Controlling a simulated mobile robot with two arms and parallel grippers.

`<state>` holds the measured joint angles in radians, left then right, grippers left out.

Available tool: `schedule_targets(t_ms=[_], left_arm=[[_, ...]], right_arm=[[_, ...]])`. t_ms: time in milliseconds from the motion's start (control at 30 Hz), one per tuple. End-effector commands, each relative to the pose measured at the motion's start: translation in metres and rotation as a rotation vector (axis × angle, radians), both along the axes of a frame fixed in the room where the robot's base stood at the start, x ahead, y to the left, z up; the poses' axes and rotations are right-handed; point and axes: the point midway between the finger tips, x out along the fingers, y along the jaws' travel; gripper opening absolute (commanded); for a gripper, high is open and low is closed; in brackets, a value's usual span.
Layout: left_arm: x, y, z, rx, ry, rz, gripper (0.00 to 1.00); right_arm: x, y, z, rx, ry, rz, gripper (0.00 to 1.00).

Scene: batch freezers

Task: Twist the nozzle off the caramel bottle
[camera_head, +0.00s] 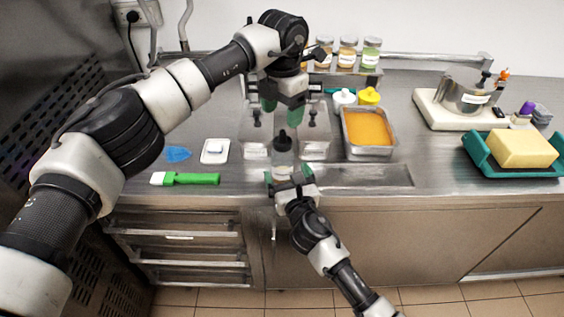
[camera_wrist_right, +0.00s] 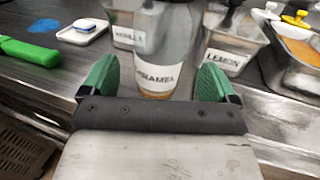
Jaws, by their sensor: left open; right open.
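The caramel bottle (camera_head: 283,160) stands upright near the counter's front edge. It is clear with a white label, and its dark nozzle (camera_head: 283,138) points up. My left gripper (camera_head: 283,104) hangs above the nozzle, its green fingers open and apart from it. My right gripper (camera_head: 290,180) is low at the front of the bottle. In the right wrist view the bottle (camera_wrist_right: 160,50), labelled CARAMEL, stands ahead between the open green fingers (camera_wrist_right: 161,82), with space on both sides. The nozzle is out of that view.
Vanilla (camera_wrist_right: 126,35) and lemon (camera_wrist_right: 232,48) containers stand close behind the bottle. An orange-filled tray (camera_head: 370,151) is to the right. A green-handled tool (camera_head: 190,178) and a small white dish (camera_head: 215,151) lie left. A teal tray (camera_head: 478,160) holds a yellow block.

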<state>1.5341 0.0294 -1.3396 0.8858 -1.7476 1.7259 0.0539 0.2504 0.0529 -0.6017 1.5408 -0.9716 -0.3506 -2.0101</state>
Motion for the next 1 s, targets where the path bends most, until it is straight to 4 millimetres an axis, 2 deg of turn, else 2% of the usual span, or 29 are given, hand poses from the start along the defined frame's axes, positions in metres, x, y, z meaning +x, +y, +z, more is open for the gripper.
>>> schedule_targets(t_ms=[100,233,633,1000], left_arm=[[0.000,0.000,0.000,-0.001,0.000,-0.001,0.69],[0.000,0.000,0.000,-0.001,0.000,-0.001,0.69],[0.000,0.000,0.000,-0.001,0.000,-0.001,0.69],[0.000,0.000,0.000,-0.001,0.000,-0.001,0.69]], right_arm=[[0.018,0.006,0.001,0.002,0.001,0.000,0.89],[0.029,0.009,0.000,0.002,0.001,0.000,0.89],[0.035,0.010,0.000,0.002,0.002,0.001,0.88],[0.035,0.010,0.000,0.002,0.002,0.000,0.31]])
